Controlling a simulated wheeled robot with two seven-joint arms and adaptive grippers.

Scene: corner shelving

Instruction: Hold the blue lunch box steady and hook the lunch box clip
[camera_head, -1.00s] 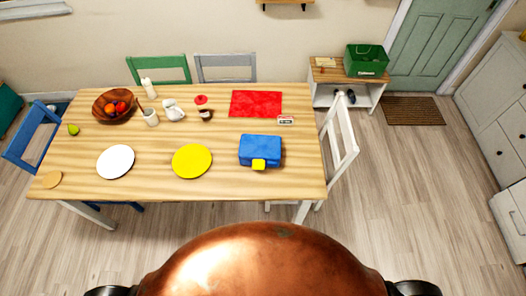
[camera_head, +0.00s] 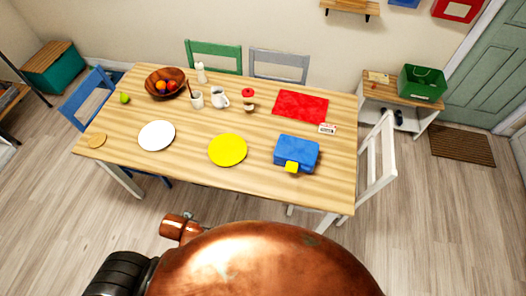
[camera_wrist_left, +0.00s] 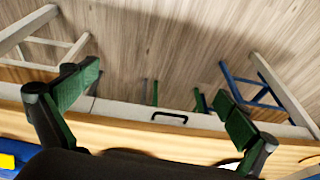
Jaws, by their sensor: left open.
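The blue lunch box (camera_head: 297,152) lies on the wooden table near its right front edge. Its yellow clip (camera_head: 292,167) sticks out on the front side. In the left wrist view a yellow patch (camera_wrist_left: 7,161) with blue around it shows at the lower left edge, apparently the clip and box, mostly cut off. My left gripper (camera_wrist_left: 152,90) is open and empty, with its dark green finger pads spread wide by the table edge. The lunch box is outside its fingers. My right gripper is in neither view.
A yellow plate (camera_head: 228,150), a red mat (camera_head: 300,105) and a small matchbox-like box (camera_head: 327,128) lie near the lunch box on the table (camera_head: 200,180). A white chair (camera_head: 380,165) stands at the right end. The tabletop between plate and lunch box is clear.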

